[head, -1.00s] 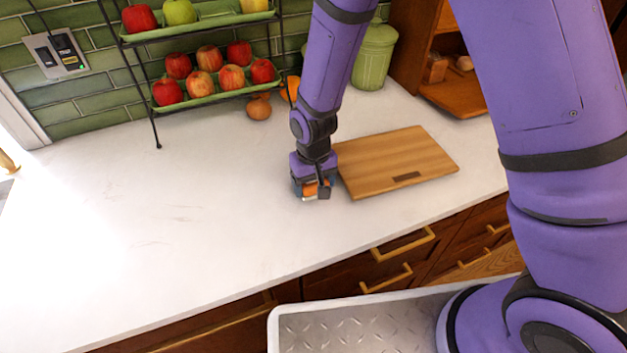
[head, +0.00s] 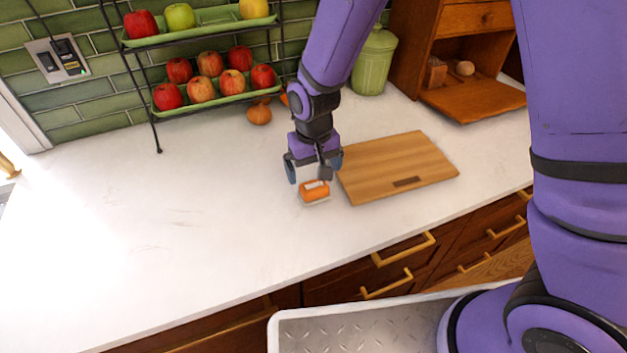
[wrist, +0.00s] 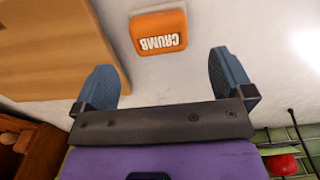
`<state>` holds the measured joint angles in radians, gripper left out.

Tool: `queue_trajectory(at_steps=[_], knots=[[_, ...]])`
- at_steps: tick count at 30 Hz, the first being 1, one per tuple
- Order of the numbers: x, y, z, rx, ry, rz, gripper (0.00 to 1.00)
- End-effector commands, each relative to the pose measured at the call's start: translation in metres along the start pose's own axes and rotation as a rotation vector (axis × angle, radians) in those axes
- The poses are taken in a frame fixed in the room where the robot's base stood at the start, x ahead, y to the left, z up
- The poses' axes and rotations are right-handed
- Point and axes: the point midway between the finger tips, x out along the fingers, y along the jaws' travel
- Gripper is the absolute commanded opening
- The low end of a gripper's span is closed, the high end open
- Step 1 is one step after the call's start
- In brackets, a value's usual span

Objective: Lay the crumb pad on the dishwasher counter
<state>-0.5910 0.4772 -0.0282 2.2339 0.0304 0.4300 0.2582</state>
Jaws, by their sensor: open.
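My gripper (head: 308,176) is open and empty, a little above and behind the pad. In the wrist view its two blue fingers (wrist: 164,80) stand wide apart with bare counter between them.
A wooden cutting board (head: 395,165) lies close right of the pad. A two-tier rack (head: 215,100) with apples stands at the back, near an orange-brown onion-like item (head: 259,114). A green canister (head: 374,65) and wooden cabinet (head: 465,98) stand back right. The counter's left is clear.

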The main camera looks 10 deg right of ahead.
Motion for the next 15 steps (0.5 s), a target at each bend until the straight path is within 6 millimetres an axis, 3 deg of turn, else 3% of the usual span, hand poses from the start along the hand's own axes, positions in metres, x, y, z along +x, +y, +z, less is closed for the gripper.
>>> queue_trajectory(at_steps=[6,15], knots=[[-0.036,0.0,-0.001,0.0,0.003,-0.001,0.99],[-0.053,0.0,0.0,0.0,0.0,0.0,0.99]])
